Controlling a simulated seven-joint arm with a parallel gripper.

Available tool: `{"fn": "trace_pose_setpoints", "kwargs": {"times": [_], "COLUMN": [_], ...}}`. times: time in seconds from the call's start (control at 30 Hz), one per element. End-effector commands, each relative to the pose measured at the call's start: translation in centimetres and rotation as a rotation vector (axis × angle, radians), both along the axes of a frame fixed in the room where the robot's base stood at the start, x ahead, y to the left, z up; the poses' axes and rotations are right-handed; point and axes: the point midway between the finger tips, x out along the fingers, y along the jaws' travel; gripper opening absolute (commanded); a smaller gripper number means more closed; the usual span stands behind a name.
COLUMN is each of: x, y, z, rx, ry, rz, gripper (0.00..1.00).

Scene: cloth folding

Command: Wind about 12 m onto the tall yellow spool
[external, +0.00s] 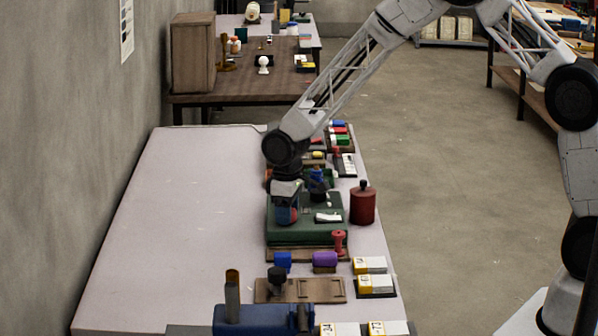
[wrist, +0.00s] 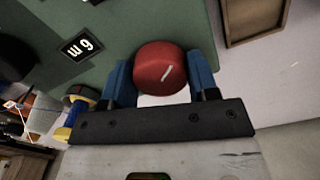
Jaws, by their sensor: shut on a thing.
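My gripper (external: 287,218) is low over the left part of a green base (external: 300,236). In the wrist view, its two blue fingers (wrist: 160,82) are shut on a round red knob-like piece (wrist: 160,66) with a white line on its face. A dark label (wrist: 82,46) on the green surface shows a digit and an "m", upside down; I cannot tell for sure whether it is a 6 or a 9. A yellow-and-blue piece (wrist: 76,110) is beside the left finger, partly cut off by the gripper. I cannot identify the tall yellow spool with certainty.
A dark red canister (external: 362,206) stands right of the green base. A red peg (external: 339,242), blue roll (external: 282,260) and purple roll (external: 324,260) are in front. A blue machine (external: 260,319) is at the near edge. The pale table's left side (external: 170,220) is clear.

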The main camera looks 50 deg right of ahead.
Motion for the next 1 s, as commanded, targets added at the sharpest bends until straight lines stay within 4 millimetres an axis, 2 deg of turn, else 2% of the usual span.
{"fn": "trace_pose_setpoints", "kwargs": {"times": [0.37,1.0], "x": [-0.02,-0.01], "y": [0.00,0.05], "z": [0.04,0.05], "rx": [0.000,0.000], "ry": [0.000,0.000], "rz": [-0.147,-0.682], "gripper": [0.31,0.31]}}
